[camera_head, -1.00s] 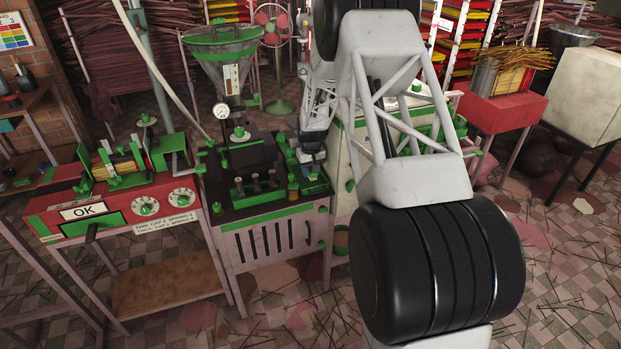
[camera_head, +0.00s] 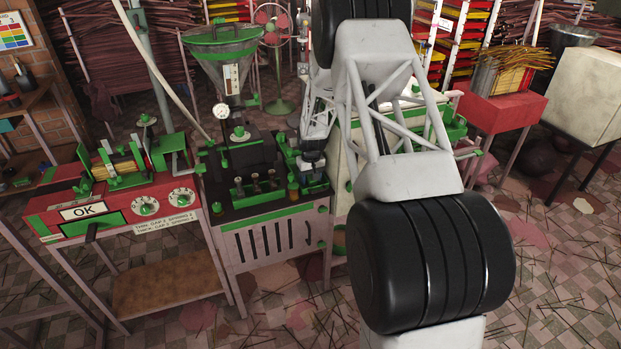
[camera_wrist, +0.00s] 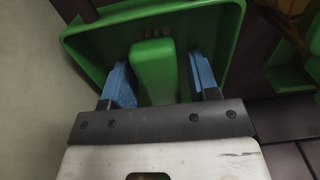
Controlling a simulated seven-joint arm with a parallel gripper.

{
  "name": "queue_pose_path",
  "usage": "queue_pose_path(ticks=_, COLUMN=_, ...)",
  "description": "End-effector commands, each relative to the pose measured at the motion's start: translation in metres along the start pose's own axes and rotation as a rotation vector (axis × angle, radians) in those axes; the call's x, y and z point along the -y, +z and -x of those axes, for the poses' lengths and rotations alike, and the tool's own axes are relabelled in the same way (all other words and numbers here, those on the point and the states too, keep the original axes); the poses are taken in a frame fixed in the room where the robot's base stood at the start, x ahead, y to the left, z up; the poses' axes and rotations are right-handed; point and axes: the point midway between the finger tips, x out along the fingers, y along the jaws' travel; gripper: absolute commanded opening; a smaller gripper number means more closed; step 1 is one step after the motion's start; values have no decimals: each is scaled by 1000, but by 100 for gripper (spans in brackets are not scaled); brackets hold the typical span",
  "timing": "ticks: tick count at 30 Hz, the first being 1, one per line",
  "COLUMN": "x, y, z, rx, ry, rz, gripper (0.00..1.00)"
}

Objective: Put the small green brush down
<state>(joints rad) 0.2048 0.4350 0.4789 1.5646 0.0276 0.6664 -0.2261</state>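The small green brush (camera_wrist: 154,72) shows in the wrist view as a green block with dark bristle tips at its upper right end. It lies within a green tray (camera_wrist: 90,45) with raised walls. My gripper (camera_wrist: 163,78) has its two blue fingers apart, one on each side of the brush. A gap shows between the brush and the right finger; the left finger is very close to it, and I cannot tell if it touches. In the head view my gripper (camera_head: 312,170) is low over the right side of the dark bench top, and the brush cannot be made out.
The dark-topped bench (camera_head: 262,210) holds a green rack (camera_head: 258,190) with several small items, left of my gripper. A dial gauge (camera_head: 221,111) and a hopper (camera_head: 225,60) stand behind. A red machine (camera_head: 120,205) is at left. A pale cabinet (camera_head: 345,150) stands right of the bench.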

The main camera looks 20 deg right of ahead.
Motion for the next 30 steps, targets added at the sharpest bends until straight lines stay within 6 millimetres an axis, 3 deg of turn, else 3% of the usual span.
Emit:
queue_pose_path(ticks=11, x=0, y=0, z=2, rx=0, ry=0, rz=0, gripper=59)
queue_pose_path(ticks=17, x=0, y=0, z=13, rx=-2, ry=0, rz=0, gripper=59)
queue_pose_path(ticks=30, x=0, y=0, z=75, rx=-3, ry=1, rz=0, gripper=59)
